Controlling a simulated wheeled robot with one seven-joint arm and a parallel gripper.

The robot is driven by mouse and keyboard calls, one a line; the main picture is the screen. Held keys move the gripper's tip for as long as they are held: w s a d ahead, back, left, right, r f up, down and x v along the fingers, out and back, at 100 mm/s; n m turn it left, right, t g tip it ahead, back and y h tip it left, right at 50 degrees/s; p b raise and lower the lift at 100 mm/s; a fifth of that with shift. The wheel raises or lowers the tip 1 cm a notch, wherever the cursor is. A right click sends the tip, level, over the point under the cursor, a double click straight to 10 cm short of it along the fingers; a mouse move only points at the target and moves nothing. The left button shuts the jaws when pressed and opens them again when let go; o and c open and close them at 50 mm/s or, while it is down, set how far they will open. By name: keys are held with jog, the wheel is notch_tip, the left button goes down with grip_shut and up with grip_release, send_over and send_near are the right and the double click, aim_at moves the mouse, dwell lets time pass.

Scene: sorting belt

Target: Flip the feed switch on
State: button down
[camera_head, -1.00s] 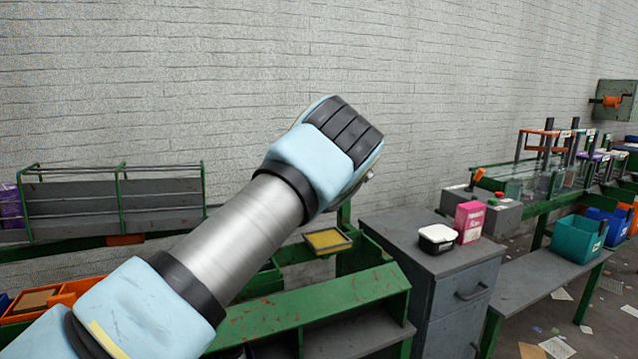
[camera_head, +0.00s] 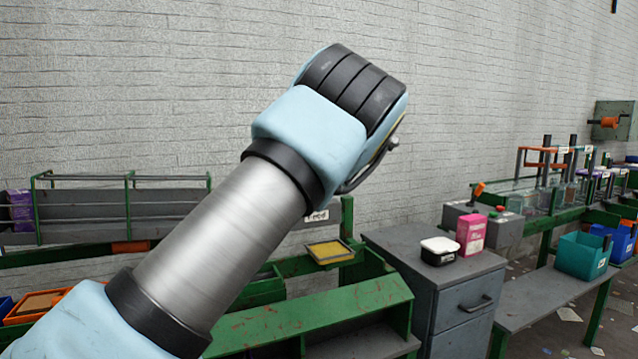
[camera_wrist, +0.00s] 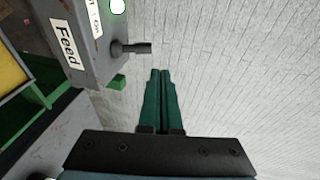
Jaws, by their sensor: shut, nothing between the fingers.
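The feed switch box (camera_wrist: 88,45) is grey and stands at the upper left of the wrist view, with a white "Feed" label (camera_wrist: 68,45). Its dark lever (camera_wrist: 132,48) sticks out sideways to the right from the box.
A green bench frame (camera_head: 330,315) with a yellow-topped tray (camera_head: 328,251) lies below my arm. Another switch box (camera_head: 500,228) with an orange lever stands behind. The brick wall backs everything.

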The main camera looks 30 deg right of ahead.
jog(key=shift+r+b+v, duration=0.15)
jog(key=shift+b+v, duration=0.05)
jog(key=shift+v, duration=0.6)
jog(key=shift+r+b+v, duration=0.15)
jog(key=shift+r+v, duration=0.05)
jog(key=shift+v, duration=0.55)
jog(key=shift+w, duration=0.1)
